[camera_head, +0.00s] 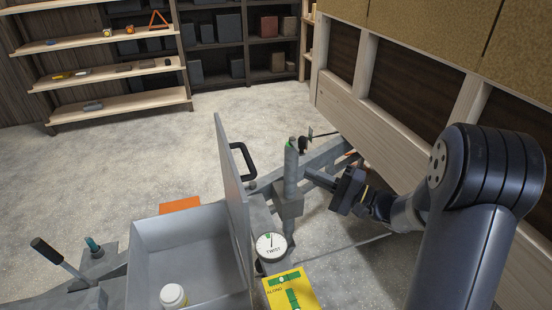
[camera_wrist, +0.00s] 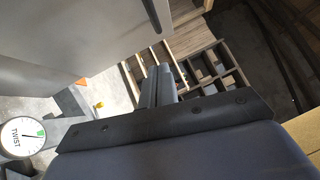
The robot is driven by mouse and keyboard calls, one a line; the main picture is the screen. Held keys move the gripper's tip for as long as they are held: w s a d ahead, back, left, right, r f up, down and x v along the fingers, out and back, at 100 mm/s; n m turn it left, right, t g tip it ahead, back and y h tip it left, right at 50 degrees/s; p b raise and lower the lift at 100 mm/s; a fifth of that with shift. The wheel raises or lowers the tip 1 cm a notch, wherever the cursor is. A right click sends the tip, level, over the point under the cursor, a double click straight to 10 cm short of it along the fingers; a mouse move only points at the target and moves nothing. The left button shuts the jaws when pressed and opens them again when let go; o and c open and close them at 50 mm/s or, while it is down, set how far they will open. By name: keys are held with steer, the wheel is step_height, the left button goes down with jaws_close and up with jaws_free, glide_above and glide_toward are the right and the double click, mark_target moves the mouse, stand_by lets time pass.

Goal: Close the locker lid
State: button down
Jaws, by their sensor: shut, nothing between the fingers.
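The locker is an open grey box (camera_head: 139,262) at the lower middle of the head view. Its grey lid (camera_head: 231,185) stands nearly upright along the box's right side, with a black handle (camera_head: 246,162) on its right face. The lid fills the upper left of the wrist view (camera_wrist: 65,40), where the handle (camera_wrist: 156,14) also shows. My gripper (camera_head: 308,174) is to the right of the lid, apart from it, beside the upright jack post. Its fingers are shut and empty in the wrist view (camera_wrist: 164,84).
A grey jack post (camera_head: 291,172) stands between my gripper and the lid. A round dial (camera_head: 271,246) and a yellow card (camera_head: 291,290) lie by the lid's foot. A white jar (camera_head: 173,296) is in the box. The wooden trailer wall (camera_head: 365,130) rises at right.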

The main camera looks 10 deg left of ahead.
steer(key=s+p+x, duration=0.1)
steer(key=p+x, duration=0.1)
steer(key=x, duration=0.4)
steer(key=s+a+p+x, duration=0.1)
steer(key=s+p+x, duration=0.1)
steer(key=x, duration=0.4)
steer(key=shift+r+p, duration=0.15)
steer(key=shift+p, duration=0.35)
steer(key=shift+w+a, duration=0.1)
steer(key=shift+a, duration=0.05)
steer(key=shift+a, duration=0.1)
